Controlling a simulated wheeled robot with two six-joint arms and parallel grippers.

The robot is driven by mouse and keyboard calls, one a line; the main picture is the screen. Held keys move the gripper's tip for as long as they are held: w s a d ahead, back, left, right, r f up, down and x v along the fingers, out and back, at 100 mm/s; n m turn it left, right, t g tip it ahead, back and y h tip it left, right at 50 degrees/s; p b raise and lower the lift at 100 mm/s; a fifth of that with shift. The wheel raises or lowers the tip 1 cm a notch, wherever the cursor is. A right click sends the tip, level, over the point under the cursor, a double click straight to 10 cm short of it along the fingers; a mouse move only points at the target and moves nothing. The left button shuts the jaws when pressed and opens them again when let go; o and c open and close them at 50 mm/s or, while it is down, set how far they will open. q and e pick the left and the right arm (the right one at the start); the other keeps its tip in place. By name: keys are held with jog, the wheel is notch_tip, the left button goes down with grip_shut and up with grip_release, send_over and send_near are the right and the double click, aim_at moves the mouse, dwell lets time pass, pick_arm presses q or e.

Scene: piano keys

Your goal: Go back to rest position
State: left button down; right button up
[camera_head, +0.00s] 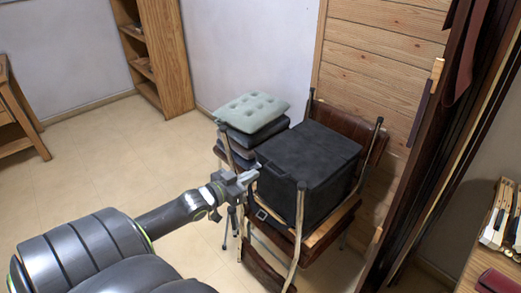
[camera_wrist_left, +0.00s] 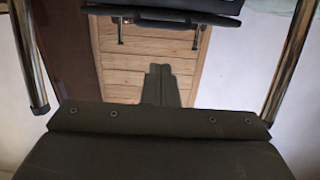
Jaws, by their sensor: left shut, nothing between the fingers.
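My left gripper (camera_head: 252,177) reaches in from the lower left in the head view. Its fingers are shut with nothing between them. It is in front of the stacked chairs and the black box (camera_head: 310,158), close to their left side; I cannot tell whether it touches. In the left wrist view the shut fingers (camera_wrist_left: 160,70) show at the middle, dark against a wooden panel. My right gripper is not in view.
Wooden chairs with metal legs (camera_head: 299,220) carry the black box. A stack of cushions, pale green (camera_head: 250,111) on top, is behind. A bookcase (camera_head: 160,55) stands at the back. Pale key-like pieces (camera_head: 497,218) lie at the right edge. Floor (camera_head: 120,160) at left is clear.

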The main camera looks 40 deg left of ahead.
pick_arm(q)
jog(key=shift+s+f, duration=0.1)
jog(key=shift+s, duration=0.75)
jog(key=s+a+f+n+g+y, duration=0.15)
jog(key=s+f+g, duration=0.35)
jog(key=f, duration=0.9)
jog(key=s+a+f+n+g+y, duration=0.1)
jog(key=s+a+f+g+y, duration=0.15)
jog(key=s+f, duration=0.85)
jog(key=s+d+f+g, duration=0.4)
jog(key=s+d+f, duration=0.5)
jog(key=s+f, duration=0.2)
jog(key=s+d+f+g+h, duration=0.1)
jog(key=s+d+f+g, duration=0.3)
jog(key=s+d+f, duration=0.5)
notch_tip(320, 180, down, 3)
jog(key=shift+s+d+m+h, duration=0.15)
jog(key=shift+s+m+h, duration=0.25)
jog(key=shift+s, duration=0.55)
